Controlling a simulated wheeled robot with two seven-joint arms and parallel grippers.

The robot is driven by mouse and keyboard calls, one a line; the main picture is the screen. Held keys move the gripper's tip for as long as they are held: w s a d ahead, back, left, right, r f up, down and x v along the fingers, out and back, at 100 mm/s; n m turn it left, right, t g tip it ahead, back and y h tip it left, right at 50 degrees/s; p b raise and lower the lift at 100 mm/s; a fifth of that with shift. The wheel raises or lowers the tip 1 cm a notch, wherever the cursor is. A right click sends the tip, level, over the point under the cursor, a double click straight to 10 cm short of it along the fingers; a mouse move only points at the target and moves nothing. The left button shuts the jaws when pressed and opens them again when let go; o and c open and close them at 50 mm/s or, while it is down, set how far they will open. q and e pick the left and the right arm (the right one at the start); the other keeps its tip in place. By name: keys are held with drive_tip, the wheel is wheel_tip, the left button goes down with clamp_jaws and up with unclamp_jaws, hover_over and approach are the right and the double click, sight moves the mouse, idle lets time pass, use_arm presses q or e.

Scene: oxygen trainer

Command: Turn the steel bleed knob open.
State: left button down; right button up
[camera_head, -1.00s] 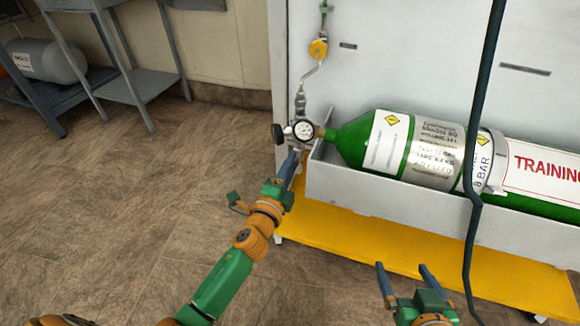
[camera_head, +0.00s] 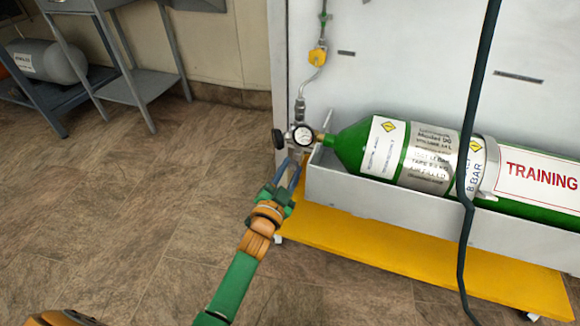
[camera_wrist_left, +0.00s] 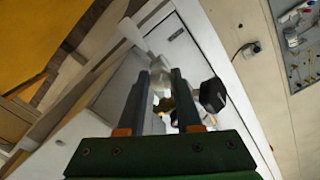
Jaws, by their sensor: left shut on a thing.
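The regulator with its round white gauge (camera_head: 303,135) sits at the neck of the green cylinder (camera_head: 350,146). A black knob (camera_head: 279,138) sticks out at its left; it also shows in the wrist view (camera_wrist_left: 212,95), outside the right-hand finger. My left gripper (camera_head: 291,163) reaches up from below to just under the gauge. In the wrist view its two fingers (camera_wrist_left: 160,80) stand apart on either side of a pale steel part and a brass piece (camera_wrist_left: 166,104). It is shut on the steel bleed knob, which the fingers largely hide. My right gripper is out of view.
The cylinder lies in a grey trough (camera_head: 400,205) above a yellow base (camera_head: 400,250). A dark hose (camera_head: 467,160) hangs in front. A steel hose (camera_head: 301,90) rises to a yellow fitting (camera_head: 317,56). A grey cart (camera_head: 140,88) stands far left; the floor between is clear.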

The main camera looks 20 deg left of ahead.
use_arm(q)
drive_tip(key=n+p, duration=0.2)
drive_tip(key=n, duration=0.3)
drive_tip(key=shift+d+n+p, duration=0.1)
drive_tip(key=shift+n+p, duration=0.6)
drive_tip(key=shift+n, duration=1.6)
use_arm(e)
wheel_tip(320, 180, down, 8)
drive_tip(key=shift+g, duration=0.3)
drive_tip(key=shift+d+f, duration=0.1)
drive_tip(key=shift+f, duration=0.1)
use_arm(q)
drive_tip(key=c, duration=0.6)
unclamp_jaws()
drive_tip(key=shift+s, duration=0.1)
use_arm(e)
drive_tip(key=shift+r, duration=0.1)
use_arm(q)
drive_tip(key=shift+s+p, duration=1.4)
drive_tip(key=shift+s, duration=2.05)
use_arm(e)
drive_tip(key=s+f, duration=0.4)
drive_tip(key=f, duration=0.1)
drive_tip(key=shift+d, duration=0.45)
